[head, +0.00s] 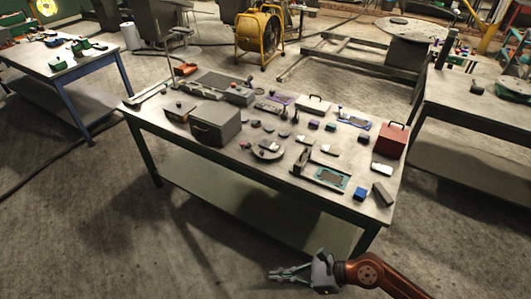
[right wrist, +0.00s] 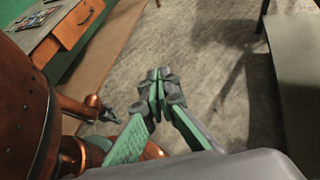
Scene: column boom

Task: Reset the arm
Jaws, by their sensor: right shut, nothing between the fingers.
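My right gripper (head: 273,274) is at the bottom of the head view, in front of the near edge of the middle table and over the bare floor. It is shut and empty, its fingers pointing left. In the right wrist view its green-and-grey fingers (right wrist: 158,76) meet at the tips with nothing between them. My left arm is not in the head view. A small dark gripper-like part (right wrist: 98,110) by copper links shows in the right wrist view; it looks like my left gripper, too small to tell open or shut.
The middle table (head: 252,191) bears a grey box (head: 215,125), a red box (head: 391,141) and many small items. A left table (head: 40,68) and a right table (head: 440,97) stand apart. A yellow fan (head: 259,38) stands behind. The concrete floor at front left is clear.

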